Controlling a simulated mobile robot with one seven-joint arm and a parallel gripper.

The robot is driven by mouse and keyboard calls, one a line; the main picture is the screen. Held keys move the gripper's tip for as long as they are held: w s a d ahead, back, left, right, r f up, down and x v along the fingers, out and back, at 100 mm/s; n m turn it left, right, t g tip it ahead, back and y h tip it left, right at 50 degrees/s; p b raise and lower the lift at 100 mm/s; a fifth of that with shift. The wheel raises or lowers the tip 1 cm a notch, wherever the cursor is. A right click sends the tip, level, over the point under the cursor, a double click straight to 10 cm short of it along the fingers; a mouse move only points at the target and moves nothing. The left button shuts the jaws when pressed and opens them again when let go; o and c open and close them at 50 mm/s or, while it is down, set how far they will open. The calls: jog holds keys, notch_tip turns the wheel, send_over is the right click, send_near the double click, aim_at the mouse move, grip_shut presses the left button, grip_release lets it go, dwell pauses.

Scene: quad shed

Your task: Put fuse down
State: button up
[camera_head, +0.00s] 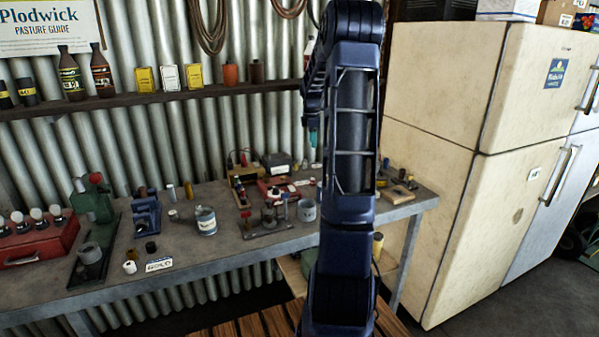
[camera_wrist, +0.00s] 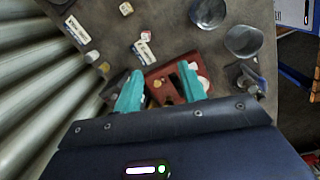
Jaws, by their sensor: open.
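My gripper (camera_wrist: 161,84) is open, with its two teal fingers spread apart in the wrist view. A red holder (camera_wrist: 158,73) with dark openings and small pale pieces lies below and between the fingers. I see nothing clearly gripped. In the head view, one teal fingertip of my gripper (camera_head: 313,139) shows beside my arm, above the back of the workbench (camera_head: 225,262). A red piece (camera_head: 274,187) sits on the bench left of my arm. I cannot tell with certainty which small piece is the fuse; part of the bench is hidden behind my arm.
Tins (camera_head: 206,221), a green machine (camera_head: 93,200) and a red box with bulbs (camera_head: 38,246) stand on the bench. A shelf (camera_head: 180,95) with bottles runs along the corrugated wall. A cream fridge (camera_head: 450,130) stands at right. The bench's front middle has some clear room.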

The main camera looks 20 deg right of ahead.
jog(key=s+a+r+m+t, duration=0.1)
jog(key=s+a+r+m, duration=0.35)
jog(key=s+a, duration=0.45)
jog(key=s+a+r+m+t, duration=0.1)
jog(key=s+a+r+m, duration=0.2)
jog(key=s+a+r, duration=0.6)
jog(key=s+a+f+m+t, duration=0.1)
jog(key=s+a+f+m, duration=0.1)
jog(key=s, duration=0.8)
jog(key=s+a+f+m+t, duration=0.1)
jog(key=s+a+f+m, duration=0.2)
jog(key=s, duration=0.8)
jog(key=shift+f+m+y, duration=0.4)
jog(key=shift+f+m, duration=0.4)
jog(key=shift+m, duration=0.15)
jog(key=shift+o, duration=0.5)
jog(key=shift+w+a, duration=0.1)
jog(key=shift+w, duration=0.05)
